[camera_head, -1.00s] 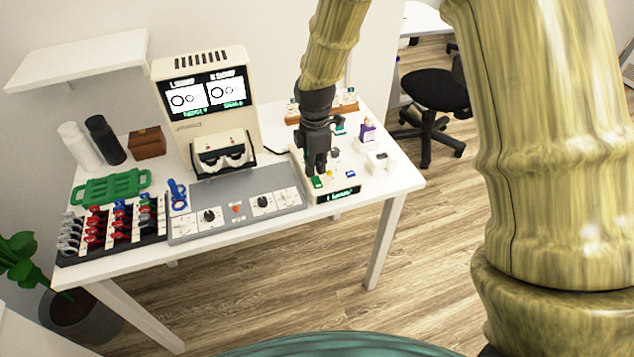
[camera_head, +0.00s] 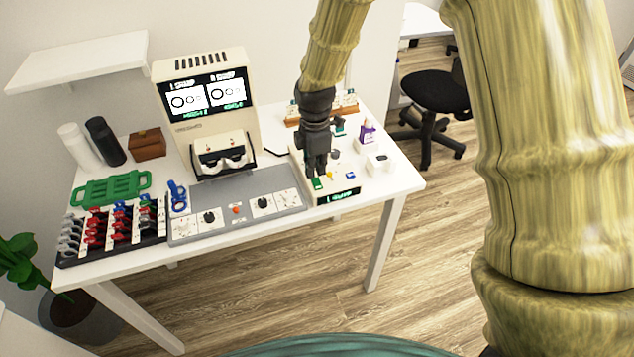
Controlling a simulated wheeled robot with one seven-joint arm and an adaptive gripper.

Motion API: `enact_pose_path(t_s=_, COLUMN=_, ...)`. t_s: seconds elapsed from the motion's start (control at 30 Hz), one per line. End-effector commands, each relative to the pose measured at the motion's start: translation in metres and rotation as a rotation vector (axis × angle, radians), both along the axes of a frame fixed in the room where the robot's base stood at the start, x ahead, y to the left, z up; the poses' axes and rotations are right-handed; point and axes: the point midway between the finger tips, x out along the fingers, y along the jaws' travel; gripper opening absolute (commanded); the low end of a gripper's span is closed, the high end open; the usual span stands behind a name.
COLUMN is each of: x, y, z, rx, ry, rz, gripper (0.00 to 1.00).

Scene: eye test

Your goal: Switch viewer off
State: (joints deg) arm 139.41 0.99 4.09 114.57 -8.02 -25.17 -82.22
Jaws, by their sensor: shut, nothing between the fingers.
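The viewer (camera_head: 203,116) is a cream upright box at the back of the table. Its screen (camera_head: 205,96) is lit, with ring shapes in two white panels and green text. A grey control panel (camera_head: 222,200) with black knobs and a red button (camera_head: 236,210) lies in front of it. My gripper (camera_head: 316,174) is shut and empty, pointing down over a small cream device at the right. Its tips are at or just above the green button (camera_head: 317,184); I cannot tell whether they touch. The device's small display (camera_head: 340,196) is lit green.
A lens rack (camera_head: 112,229) and a green tray (camera_head: 112,187) are at the left. A brown box (camera_head: 147,143) and two cylinders stand behind. A purple-labelled bottle (camera_head: 366,132) and a white box (camera_head: 380,162) stand right of my gripper.

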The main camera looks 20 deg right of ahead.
Motion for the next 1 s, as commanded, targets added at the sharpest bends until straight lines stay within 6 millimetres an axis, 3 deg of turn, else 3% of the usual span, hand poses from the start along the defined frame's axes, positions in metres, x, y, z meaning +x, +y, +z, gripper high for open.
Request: enact_pose_path(t_s=1.0, x=0.0001, y=0.0, z=-0.0077, rx=0.0, ry=0.0, rz=0.0, gripper=0.0)
